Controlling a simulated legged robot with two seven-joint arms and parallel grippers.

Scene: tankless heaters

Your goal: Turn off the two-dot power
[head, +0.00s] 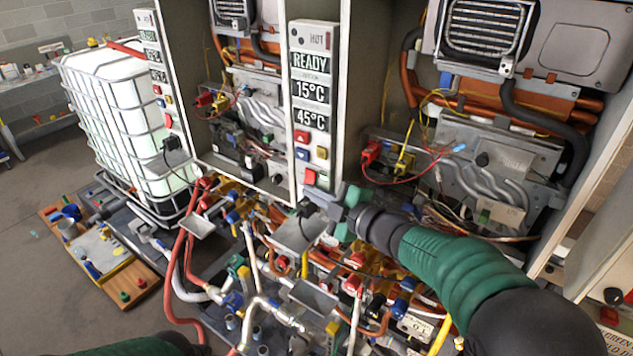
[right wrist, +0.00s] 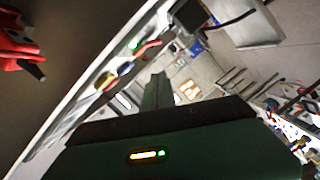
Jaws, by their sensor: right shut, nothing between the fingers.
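A heater's white control panel (head: 313,115) stands upright at centre in the head view. It has a HOT label, READY, 15°C and 45°C displays, and red, blue and yellow buttons. A red switch (head: 310,177) sits at its lower end. A second, similar panel (head: 160,75) is farther left. The dot marks are too small to read surely. My right gripper (head: 342,200) is shut and empty, just right of and below the central panel's lower end. In the right wrist view its closed fingers (right wrist: 158,92) point toward the panel edge, near a small green light (right wrist: 133,43). My left gripper is out of view.
Open heater cabinets with pipes and wires (head: 470,170) stand behind my right arm. Below are crowded hoses and valves (head: 300,270). A white caged tank (head: 125,120) stands at left, beside a wooden board (head: 140,285). Bare floor (head: 40,190) lies at far left.

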